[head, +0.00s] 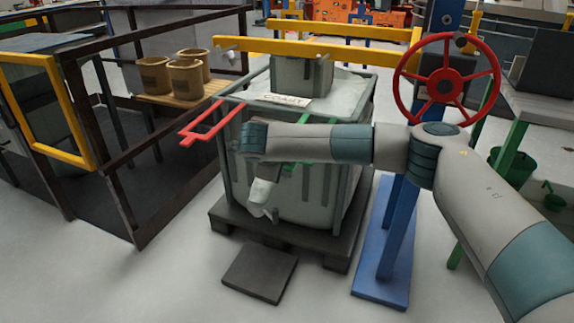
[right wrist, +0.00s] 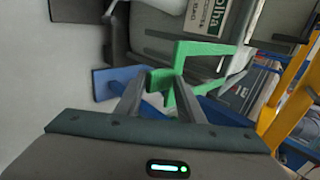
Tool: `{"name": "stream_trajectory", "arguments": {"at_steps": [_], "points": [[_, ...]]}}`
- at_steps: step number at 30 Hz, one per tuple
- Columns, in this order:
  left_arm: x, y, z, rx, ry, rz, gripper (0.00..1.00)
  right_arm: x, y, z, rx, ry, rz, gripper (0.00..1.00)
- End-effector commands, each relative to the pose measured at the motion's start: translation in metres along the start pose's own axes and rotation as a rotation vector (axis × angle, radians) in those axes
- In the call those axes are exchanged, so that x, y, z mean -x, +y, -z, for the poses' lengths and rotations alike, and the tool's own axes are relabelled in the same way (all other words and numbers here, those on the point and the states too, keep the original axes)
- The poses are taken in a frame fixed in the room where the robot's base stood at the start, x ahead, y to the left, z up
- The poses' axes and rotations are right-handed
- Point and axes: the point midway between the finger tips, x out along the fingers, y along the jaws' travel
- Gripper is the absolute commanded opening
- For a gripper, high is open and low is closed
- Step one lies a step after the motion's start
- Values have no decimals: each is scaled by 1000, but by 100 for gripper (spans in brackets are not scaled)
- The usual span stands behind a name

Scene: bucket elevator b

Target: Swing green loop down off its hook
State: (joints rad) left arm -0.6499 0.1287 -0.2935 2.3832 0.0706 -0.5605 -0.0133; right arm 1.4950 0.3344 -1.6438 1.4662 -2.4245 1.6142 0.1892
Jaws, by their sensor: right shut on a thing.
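The green loop (right wrist: 205,50) is an angular flat frame in the right wrist view. A short block of it sits between the two grey fingers of my right gripper (right wrist: 160,92), which is shut on it. In the head view only green pieces (head: 309,148) show around my right forearm, in front of the grey container; my forearm hides much of the loop and the gripper. I cannot tell whether the loop touches its hook. My left gripper is in neither view.
The grey container (head: 340,185) stands on a dark pallet (head: 300,247). A red loop (head: 212,121) sticks out at its left. Yellow bars (head: 290,49) cross above. A blue post with a red handwheel (head: 446,82) stands right; a dark railing (head: 120,205) stands left.

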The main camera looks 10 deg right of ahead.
Motion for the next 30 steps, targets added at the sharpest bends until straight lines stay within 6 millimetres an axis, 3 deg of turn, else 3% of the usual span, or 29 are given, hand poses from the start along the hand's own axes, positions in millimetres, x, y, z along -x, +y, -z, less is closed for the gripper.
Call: {"name": "stream_trajectory", "arguments": {"at_steps": [8,14,20,30], "points": [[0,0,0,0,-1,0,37,2,-2,1,-2,2,2,28],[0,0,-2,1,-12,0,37,19,-1,-1,0,-1,0,28],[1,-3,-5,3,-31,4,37,50,0,-1,2,-3,1,28],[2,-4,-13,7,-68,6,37,120,0,-1,1,-4,2,28]]}}
